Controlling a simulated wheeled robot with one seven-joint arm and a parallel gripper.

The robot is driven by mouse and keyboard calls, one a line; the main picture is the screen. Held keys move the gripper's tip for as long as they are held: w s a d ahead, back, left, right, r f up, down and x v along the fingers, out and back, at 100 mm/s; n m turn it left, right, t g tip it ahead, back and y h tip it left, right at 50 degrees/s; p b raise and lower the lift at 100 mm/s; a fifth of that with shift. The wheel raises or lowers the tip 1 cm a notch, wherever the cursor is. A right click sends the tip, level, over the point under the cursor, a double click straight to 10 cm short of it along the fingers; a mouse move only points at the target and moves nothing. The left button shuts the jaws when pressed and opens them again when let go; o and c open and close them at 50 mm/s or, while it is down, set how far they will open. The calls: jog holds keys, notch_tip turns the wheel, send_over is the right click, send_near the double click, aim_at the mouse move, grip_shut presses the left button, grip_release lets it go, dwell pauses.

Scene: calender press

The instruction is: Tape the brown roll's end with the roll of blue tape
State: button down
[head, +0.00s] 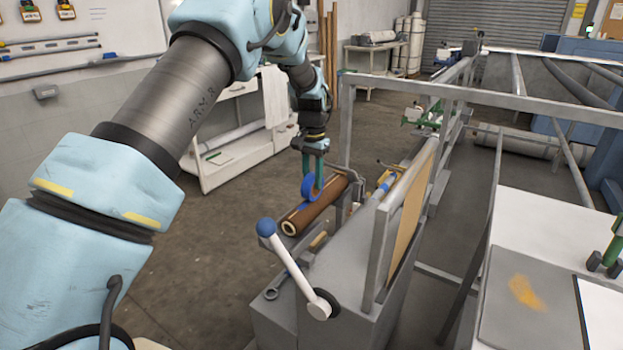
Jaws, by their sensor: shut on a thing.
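The brown roll (328,204) lies tilted on the near end of the grey machine, its round near end with a pale core facing me. My gripper (312,188) points down over the roll, its green fingers shut on the roll of blue tape (309,188). The tape ring stands upright at the roll's left side, close to its surface; I cannot tell if it touches. A small blue patch (303,205) shows on the brown roll just below the ring. My gripper hides part of the roll's far half.
A crank lever with a blue knob (266,227) rises in front of the roll. A wrench (274,293) lies on the machine's near ledge. A grey frame with a tan board (411,212) stands to the right. Floor at left is clear.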

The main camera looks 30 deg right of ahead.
jog(key=shift+w+d+f, duration=0.1)
jog(key=shift+w+d, duration=0.05)
jog(key=shift+d, duration=0.1)
dwell(0.3)
jog(key=shift+w+d+p, duration=0.3)
jog(key=shift+d+p, duration=0.05)
jog(key=shift+d, duration=0.15)
jog(key=shift+d, duration=0.1)
jog(key=shift+w+d, duration=0.3)
jog(key=shift+d, duration=0.1)
jog(key=shift+d, duration=0.1)
dwell(0.4)
jog(key=shift+w+d+p, duration=0.25)
jog(key=shift+d+p, duration=0.1)
jog(key=shift+d, duration=0.05)
jog(key=shift+d, duration=0.15)
jog(key=shift+w+d, duration=0.25)
jog(key=shift+d, duration=0.1)
